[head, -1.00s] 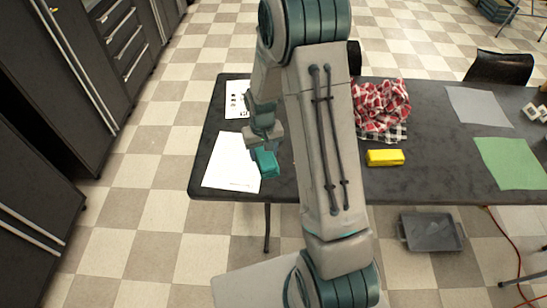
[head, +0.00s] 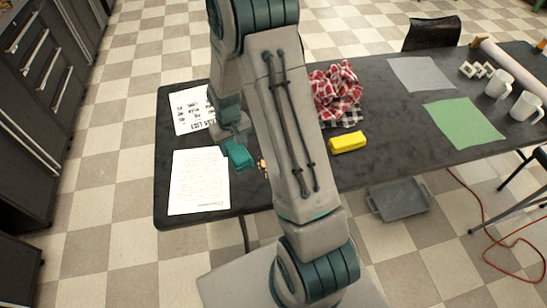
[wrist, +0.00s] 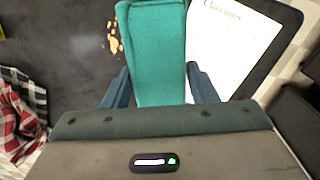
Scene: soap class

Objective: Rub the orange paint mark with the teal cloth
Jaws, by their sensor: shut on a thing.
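The teal cloth (wrist: 155,45) is a thick folded block held between the fingers of my gripper (wrist: 158,82) in the wrist view. It also shows in the head view (head: 239,155), beside the right edge of the printed sheet. My gripper (head: 234,138) is shut on it. The orange paint mark (wrist: 112,40) is a patch of small blotches on the dark table, just left of the cloth in the wrist view. In the head view the mark (head: 263,166) shows right of the cloth, partly hidden by my arm. I cannot tell whether the cloth touches the table.
The dark table (head: 360,180) bears a printed sheet (head: 198,182), another paper (head: 190,110), a yellow block (head: 348,142), a red checked cloth (head: 335,90), a green sheet (head: 463,122) and white mugs (head: 497,84). A grey tray (head: 400,199) lies on the floor.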

